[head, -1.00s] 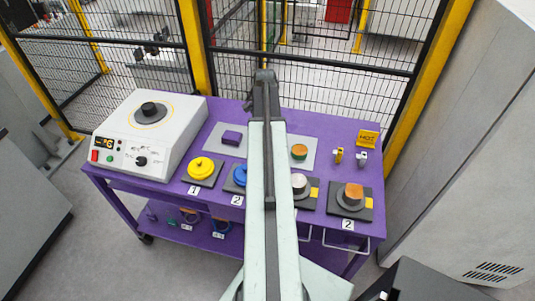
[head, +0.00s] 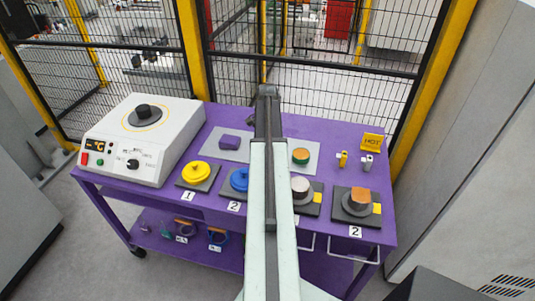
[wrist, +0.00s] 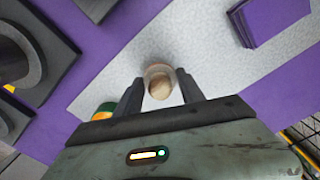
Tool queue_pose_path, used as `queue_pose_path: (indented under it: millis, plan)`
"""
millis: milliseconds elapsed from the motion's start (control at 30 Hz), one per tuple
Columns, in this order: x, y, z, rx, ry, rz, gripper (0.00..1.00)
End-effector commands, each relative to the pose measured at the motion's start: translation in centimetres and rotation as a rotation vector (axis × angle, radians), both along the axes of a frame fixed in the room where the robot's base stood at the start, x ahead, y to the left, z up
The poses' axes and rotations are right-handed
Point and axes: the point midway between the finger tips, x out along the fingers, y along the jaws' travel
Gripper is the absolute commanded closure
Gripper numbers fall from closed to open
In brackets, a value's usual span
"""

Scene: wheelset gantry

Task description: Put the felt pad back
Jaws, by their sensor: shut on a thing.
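My gripper (wrist: 175,88) points down over the pale grey mat (wrist: 135,55) in the wrist view. Its dark jaws are shut on a small round beige-brown piece (wrist: 159,84) with a pale rim. The piece may be the felt pad; its material is not clear. The grey mat also shows on the purple table in the head view (head: 224,151). There my arm hides the jaws and the held piece. A purple block (head: 229,143) lies on the mat's left part; it shows at the upper right in the wrist view (wrist: 265,18).
An orange-and-green cylinder (head: 300,156) stands on the mat, close beside a jaw in the wrist view (wrist: 103,111). A white hotplate unit (head: 140,140) stands left. Yellow (head: 196,172) and blue (head: 239,179) round pieces and two grey ring stands occupy the front. Mesh fencing is behind.

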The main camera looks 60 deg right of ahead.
Motion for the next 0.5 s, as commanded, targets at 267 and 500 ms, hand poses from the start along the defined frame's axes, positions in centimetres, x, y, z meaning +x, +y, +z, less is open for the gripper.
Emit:
queue_pose_path:
  millis: [267, 500]
  plan:
    - [-0.02, -0.01, -1.90, 0.000, 0.000, 0.000, 0.87]
    - [-0.03, -0.02, -2.21, 0.000, 0.000, -0.001, 0.43]
